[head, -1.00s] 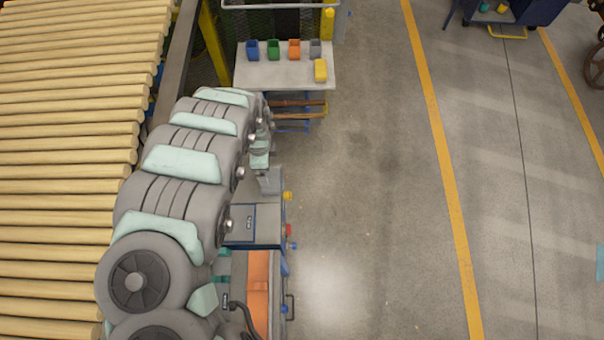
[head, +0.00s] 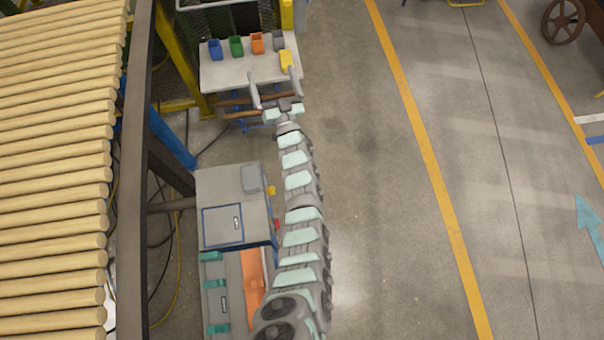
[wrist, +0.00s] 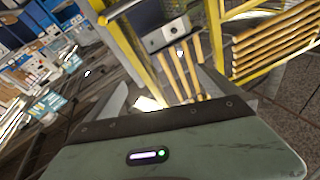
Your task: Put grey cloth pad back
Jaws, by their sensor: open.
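A small grey, soft-edged slab (head: 252,178) lies on top of the grey cabinet (head: 212,185); it looks like the grey cloth pad, but its material is too small to tell. My gripper (head: 271,73) is open and empty, its two fingers spread wide by the front edge of the pale table (head: 225,75), far beyond the slab. In the wrist view my gripper (wrist: 162,82) has wooden rods in the background between its fingers, and no pad is visible there.
Blue (head: 215,50), green (head: 236,46), orange (head: 257,43) and grey (head: 278,40) bins stand on the table with a yellow bin (head: 287,60) near my right finger. A roller-like row of wooden rods (head: 55,170) runs along the left. Open floor (head: 385,220) lies right.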

